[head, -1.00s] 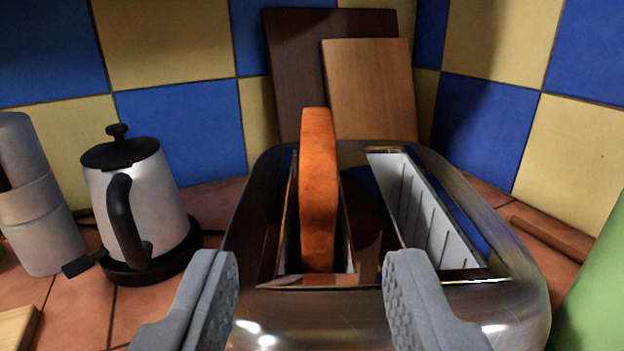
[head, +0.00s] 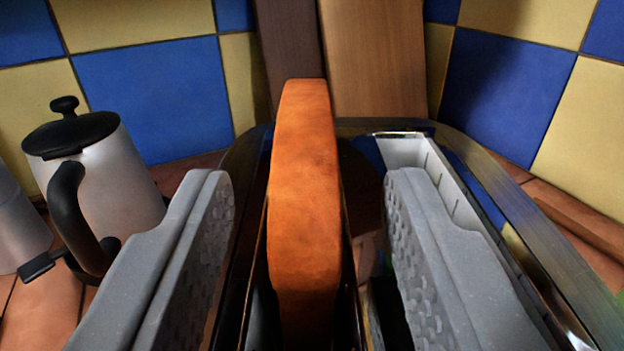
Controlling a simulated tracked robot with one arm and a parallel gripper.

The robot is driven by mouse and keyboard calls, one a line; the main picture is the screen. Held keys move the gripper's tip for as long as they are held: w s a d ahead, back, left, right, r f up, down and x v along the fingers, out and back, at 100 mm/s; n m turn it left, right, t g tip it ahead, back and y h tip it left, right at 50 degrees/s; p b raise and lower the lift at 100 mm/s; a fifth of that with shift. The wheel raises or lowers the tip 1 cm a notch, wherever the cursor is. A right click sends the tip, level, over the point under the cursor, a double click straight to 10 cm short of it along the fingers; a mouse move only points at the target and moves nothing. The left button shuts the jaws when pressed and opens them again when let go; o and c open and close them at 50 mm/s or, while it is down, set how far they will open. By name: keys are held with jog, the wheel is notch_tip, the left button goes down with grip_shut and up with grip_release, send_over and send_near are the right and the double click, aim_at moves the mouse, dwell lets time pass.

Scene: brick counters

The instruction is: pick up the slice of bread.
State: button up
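The slice of bread (head: 304,190) stands upright, edge towards me, in the left slot of the shiny metal toaster (head: 566,278). Its upper part sticks out above the slot and its lower part is down inside. My gripper (head: 308,185) is open, with one grey finger on each side of the bread. There is a visible gap between the bread and both fingers. The right finger covers part of the toaster's empty right slot.
A silver kettle (head: 122,180) with a black handle stands left of the toaster, close to my left finger in the picture. Two wooden boards, one dark (head: 290,50) and one lighter (head: 374,60), lean on the tiled wall behind. A brown stick-like piece (head: 585,222) lies at right.

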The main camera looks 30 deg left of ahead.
jog(key=shift+x, duration=0.8)
jog(key=shift+w+a, duration=0.15)
jog(key=shift+w, duration=0.1)
grip_shut()
